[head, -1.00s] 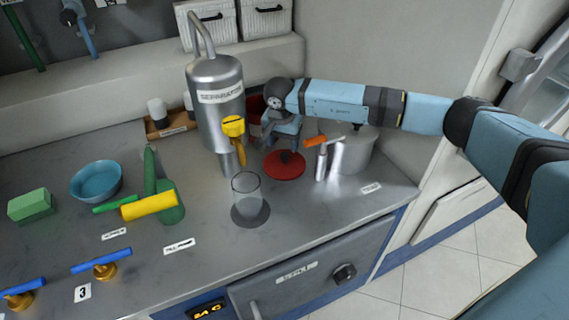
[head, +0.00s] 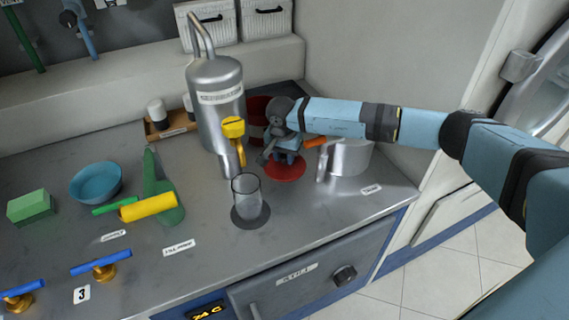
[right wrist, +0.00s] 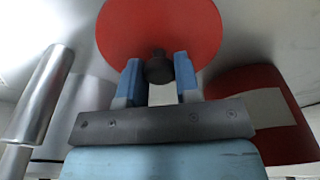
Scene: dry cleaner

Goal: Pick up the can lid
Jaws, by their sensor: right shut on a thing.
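The can lid (head: 287,172) is a flat red disc with a dark knob in its middle. It lies on the grey counter, right of the steel separator tank. In the right wrist view the red lid (right wrist: 160,25) fills the top middle, and its dark knob (right wrist: 158,67) is between the two blue fingers. My right gripper (head: 287,158) is over the lid and shut on the knob; it also shows in the right wrist view (right wrist: 158,80). In the head view the gripper hides the knob. I cannot tell whether the lid touches the counter. My left gripper is not in view.
The separator tank (head: 216,105) with a yellow-handled tap stands left of the lid. A red can (head: 257,112) is behind my gripper. A glass (head: 246,192) stands in front, and a steel pot (head: 350,157) is to the right. The counter's front right is clear.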

